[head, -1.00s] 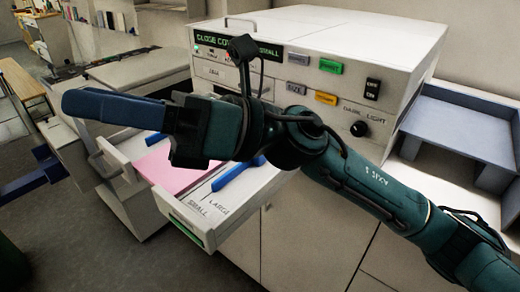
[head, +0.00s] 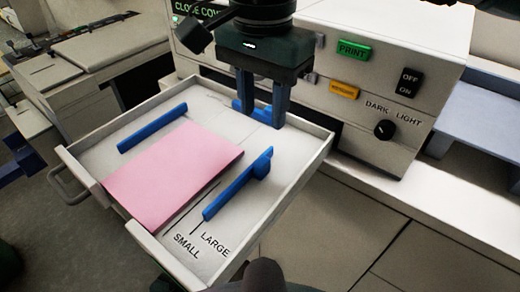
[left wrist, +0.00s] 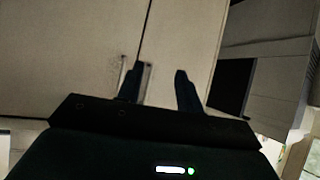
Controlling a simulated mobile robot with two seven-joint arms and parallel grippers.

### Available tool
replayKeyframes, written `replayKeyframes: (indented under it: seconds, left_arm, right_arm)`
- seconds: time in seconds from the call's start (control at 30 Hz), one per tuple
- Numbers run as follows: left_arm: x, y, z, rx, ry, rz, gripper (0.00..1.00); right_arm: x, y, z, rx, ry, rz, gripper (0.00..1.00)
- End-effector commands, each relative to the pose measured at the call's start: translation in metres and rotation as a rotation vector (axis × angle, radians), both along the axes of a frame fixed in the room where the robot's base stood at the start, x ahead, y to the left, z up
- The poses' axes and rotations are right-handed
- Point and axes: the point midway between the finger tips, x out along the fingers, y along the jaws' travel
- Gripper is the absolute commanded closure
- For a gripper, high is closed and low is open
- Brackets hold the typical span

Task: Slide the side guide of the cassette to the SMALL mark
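The cassette (head: 312,152) is an open white tray pulled out of the copier, with pink paper (head: 175,175) in it. Another blue guide (head: 152,127) lies along the paper's far left side. My right gripper (head: 262,112) points down over the back of the tray, behind the knob, open and empty. My left gripper (left wrist: 158,88) is open and empty in the left wrist view.
The copier front (head: 440,75) with buttons and a dark-light dial (head: 385,130) stands close behind and right of my right gripper. The tray walls surround the guides. Pale cabinet doors (left wrist: 90,40) face my left gripper.

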Motion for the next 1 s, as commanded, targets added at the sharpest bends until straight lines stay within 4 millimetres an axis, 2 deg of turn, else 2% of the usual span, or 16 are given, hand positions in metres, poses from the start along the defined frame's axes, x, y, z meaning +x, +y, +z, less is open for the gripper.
replayKeyframes:
  seconds: [0.3,0.5,0.7,1.0]
  left_arm:
    - [-0.007,0.001,0.001,0.005,0.025,0.003,0.64]
    - [-0.004,0.005,0.003,0.009,0.029,0.017,0.64]
    - [-0.004,0.007,0.000,0.011,0.037,0.025,0.64]
    - [-0.003,0.006,0.000,0.010,0.036,0.024,0.64]
  right_arm:
    - [-0.001,0.000,-0.065,0.001,0.006,0.001,0.62]
    - [-0.001,0.000,-0.098,0.002,0.005,0.000,0.62]
    - [-0.001,0.000,-0.113,0.004,0.003,0.000,0.62]
    - [-0.001,0.000,-0.115,0.005,0.003,0.000,0.63]
